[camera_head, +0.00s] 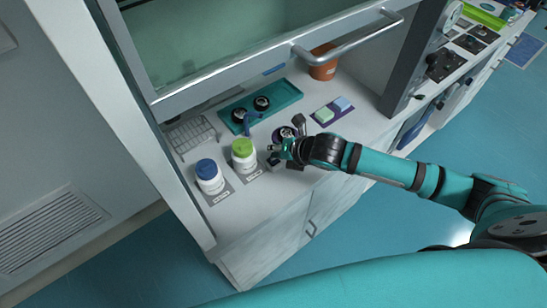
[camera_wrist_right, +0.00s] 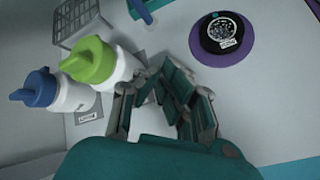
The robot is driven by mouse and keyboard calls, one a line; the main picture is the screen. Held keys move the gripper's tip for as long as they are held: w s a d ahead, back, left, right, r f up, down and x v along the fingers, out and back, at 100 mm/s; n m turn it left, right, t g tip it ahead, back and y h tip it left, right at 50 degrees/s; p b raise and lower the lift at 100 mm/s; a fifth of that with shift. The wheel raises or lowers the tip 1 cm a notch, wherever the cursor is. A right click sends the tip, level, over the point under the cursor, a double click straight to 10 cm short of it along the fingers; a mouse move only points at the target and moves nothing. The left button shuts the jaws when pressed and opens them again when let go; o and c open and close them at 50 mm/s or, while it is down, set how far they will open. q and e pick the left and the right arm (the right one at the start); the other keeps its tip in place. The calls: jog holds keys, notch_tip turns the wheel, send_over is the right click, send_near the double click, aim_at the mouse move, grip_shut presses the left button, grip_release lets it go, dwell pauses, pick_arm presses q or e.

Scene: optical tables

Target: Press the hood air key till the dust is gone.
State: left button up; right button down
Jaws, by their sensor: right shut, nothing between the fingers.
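My right gripper (camera_head: 281,152) is shut and empty, low over the front of the hood's worktop, to the right of the green-capped bottle. Its fingers (camera_wrist_right: 165,98) fill the lower middle of the wrist view. A round black piece (camera_wrist_right: 228,33) with pale specks on its dark face lies on a purple round mat beyond the fingers. It also shows in the head view (camera_head: 286,132), just behind the gripper. I cannot make out the hood air key for certain; the gripper hides part of the worktop below it. My left gripper is not in view.
A green-capped bottle (camera_head: 243,154) and a blue-capped bottle (camera_head: 209,176) stand left of the gripper. A teal tray (camera_head: 286,95), a wire rack (camera_head: 190,135), a purple mat (camera_head: 320,115) and an orange pot (camera_head: 323,70) are behind. The raised sash (camera_head: 240,75) hangs above.

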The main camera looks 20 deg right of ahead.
jog(key=shift+f, duration=0.45)
dwell(0.6)
jog(key=shift+r+p, duration=0.9)
jog(key=shift+p, duration=0.1)
notch_tip(320, 180, up, 5)
jog(key=p, duration=0.5)
dwell(0.6)
